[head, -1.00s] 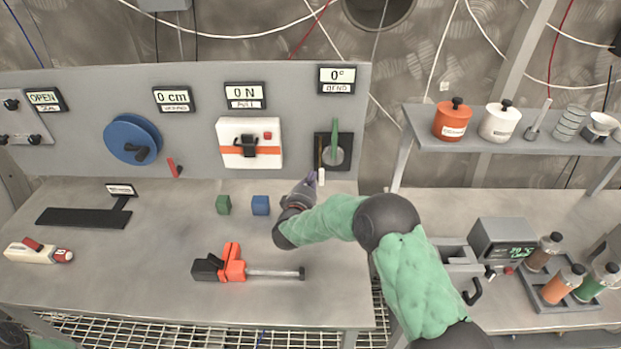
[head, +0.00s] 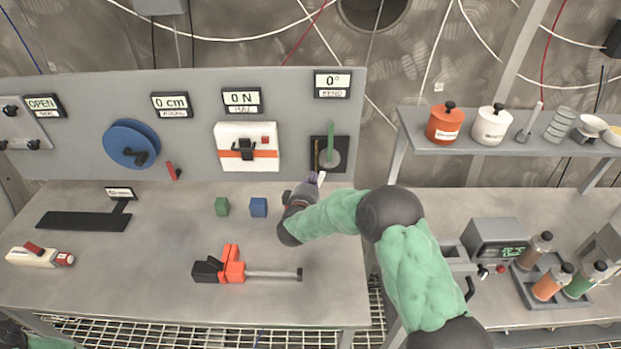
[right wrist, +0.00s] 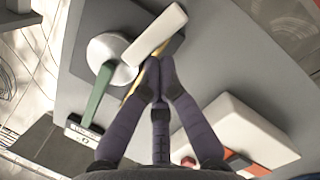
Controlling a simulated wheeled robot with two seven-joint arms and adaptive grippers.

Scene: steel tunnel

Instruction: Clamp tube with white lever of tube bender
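The tube bender (head: 316,141) is a dark plate with a grey disc on the grey panel. Its green lever (head: 330,143) stands upright; in the right wrist view the green lever (right wrist: 96,97) lies left of the fingers. The white lever (head: 321,179) tilts below the plate; it also shows in the right wrist view (right wrist: 153,35), crossing just beyond my fingertips. A yellowish tube (right wrist: 131,88) runs partly hidden behind the fingers. My right gripper (right wrist: 158,62) has its fingertips together at the white lever, touching or nearly so. My left gripper is out of view.
A display (head: 333,84) above the bender reads 0°. A white box (head: 248,147) with an orange stripe is left of it. A green cube (head: 222,206), a blue cube (head: 258,207) and an orange-black clamp tool (head: 233,268) are on the table (head: 150,285).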

